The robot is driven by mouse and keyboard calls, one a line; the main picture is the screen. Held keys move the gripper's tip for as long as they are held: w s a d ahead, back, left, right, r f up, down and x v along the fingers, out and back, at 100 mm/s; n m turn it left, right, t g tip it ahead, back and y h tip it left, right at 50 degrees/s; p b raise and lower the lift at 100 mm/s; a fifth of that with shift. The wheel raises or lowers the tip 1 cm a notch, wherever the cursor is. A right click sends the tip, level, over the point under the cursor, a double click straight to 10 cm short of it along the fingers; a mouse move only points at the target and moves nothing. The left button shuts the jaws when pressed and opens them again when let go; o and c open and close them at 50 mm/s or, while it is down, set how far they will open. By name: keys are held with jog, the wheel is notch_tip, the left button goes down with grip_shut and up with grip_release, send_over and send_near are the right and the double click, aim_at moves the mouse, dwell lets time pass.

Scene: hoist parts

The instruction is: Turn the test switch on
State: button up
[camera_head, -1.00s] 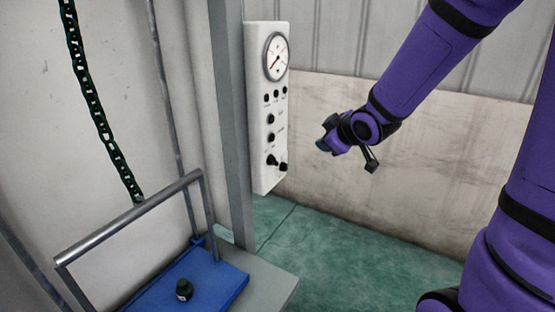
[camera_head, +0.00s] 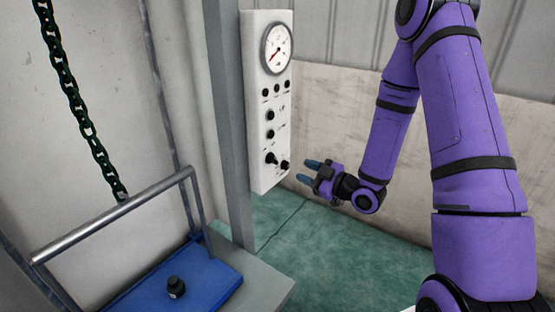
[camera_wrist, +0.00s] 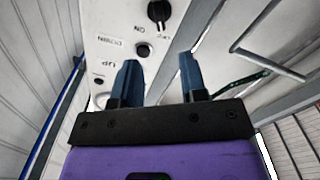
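The white control panel (camera_head: 257,180) hangs beside a grey post, with a gauge at its top and several black controls below. A black rotary knob (camera_wrist: 158,10), with "ON" and a partly legible label beside it, shows at the top of the wrist view; it may be the test switch. In the head view, a black switch (camera_head: 271,158) and a darker knob (camera_head: 285,165) sit low on the panel. My gripper (camera_head: 308,171) is open and empty, right of the panel's lower part, fingers pointing towards it. In the wrist view its fingers (camera_wrist: 158,62) stand apart before the panel.
Buttons marked UP and DOWN (camera_wrist: 143,50) sit close to my fingers in the wrist view. A blue platform (camera_head: 210,275) with a metal rail (camera_head: 115,215) and a small black object (camera_head: 176,287) lies at lower left. A chain (camera_head: 75,100) hangs at left. Green floor is free below.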

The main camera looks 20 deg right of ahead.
aim_at(276, 160)
jog(key=x, duration=1)
jog(key=shift+w+a, duration=0.2)
jog(key=shift+w, duration=0.1)
jog(key=shift+c, duration=0.4)
grip_shut()
